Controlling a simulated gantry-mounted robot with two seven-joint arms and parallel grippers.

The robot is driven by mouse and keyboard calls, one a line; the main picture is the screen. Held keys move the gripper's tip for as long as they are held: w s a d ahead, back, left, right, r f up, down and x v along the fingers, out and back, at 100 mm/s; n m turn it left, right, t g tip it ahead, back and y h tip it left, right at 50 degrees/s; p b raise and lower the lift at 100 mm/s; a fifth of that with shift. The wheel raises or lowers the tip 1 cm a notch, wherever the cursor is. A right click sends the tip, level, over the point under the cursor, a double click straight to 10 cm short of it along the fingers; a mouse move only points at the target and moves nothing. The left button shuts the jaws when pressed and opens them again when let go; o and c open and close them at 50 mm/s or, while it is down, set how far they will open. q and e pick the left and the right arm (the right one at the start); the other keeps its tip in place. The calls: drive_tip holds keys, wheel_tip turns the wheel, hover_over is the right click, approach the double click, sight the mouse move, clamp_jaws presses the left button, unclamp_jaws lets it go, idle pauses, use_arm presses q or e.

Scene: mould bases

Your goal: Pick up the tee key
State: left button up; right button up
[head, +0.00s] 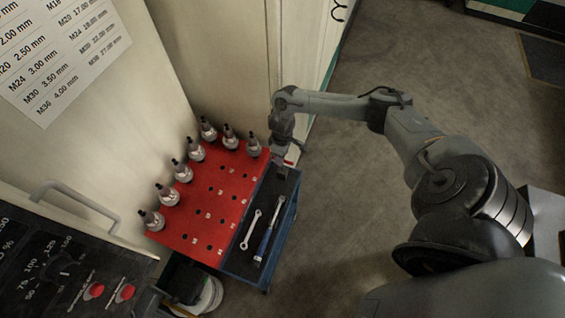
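My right gripper (282,168) points down over the far end of the dark tool strip (262,205) on the cart. A small red and white piece shows right beside its fingers. It may be part of the tee key, but it is too small and too covered to tell. I cannot tell whether the fingers are open or shut. No other thing that I can clearly name as the tee key shows. My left gripper is not in view.
On the strip lie a silver spanner (250,229) and a blue-handled wrench (269,228). Several tool holders (196,150) stand on the red panel (207,215). A cabinet wall rises behind the cart. A black control panel (60,265) is lower left.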

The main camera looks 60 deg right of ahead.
sight(283, 168)
drive_tip(key=shift+s+f+b, duration=0.1)
drive_tip(key=shift+f+b, duration=0.3)
drive_tip(key=shift+f, duration=2.3)
clamp_jaws()
